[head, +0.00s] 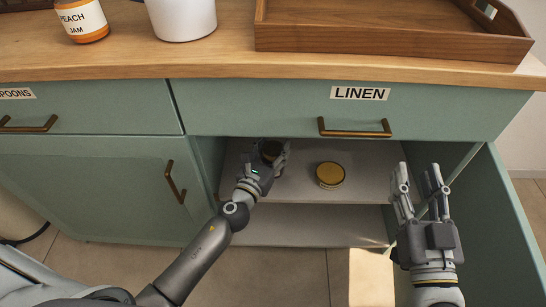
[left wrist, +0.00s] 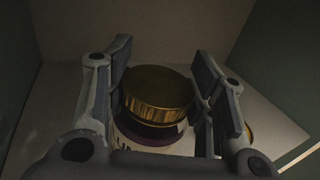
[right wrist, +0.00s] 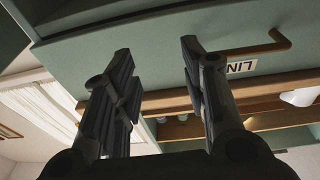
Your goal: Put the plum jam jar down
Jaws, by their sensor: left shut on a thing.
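My left gripper (head: 269,165) reaches into the open cabinet under the linen drawer. In the left wrist view it (left wrist: 155,100) is shut on a jar with a gold lid and a purple band, the plum jam jar (left wrist: 155,92). In the head view the jar (head: 271,150) is dark and partly hidden by the gripper. The jar is at the upper shelf (head: 290,188); I cannot tell whether its base touches. My right gripper (head: 421,185) is open and empty in front of the cabinet's right side; it also shows in the right wrist view (right wrist: 160,65).
Another gold-lidded jar (head: 330,175) stands on the same shelf, right of my left gripper. The linen drawer (head: 350,112) is closed above. The cabinet door (head: 500,230) stands open at right. On the counter are a peach jam jar (head: 82,18), a white container (head: 182,18) and a wooden tray (head: 390,42).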

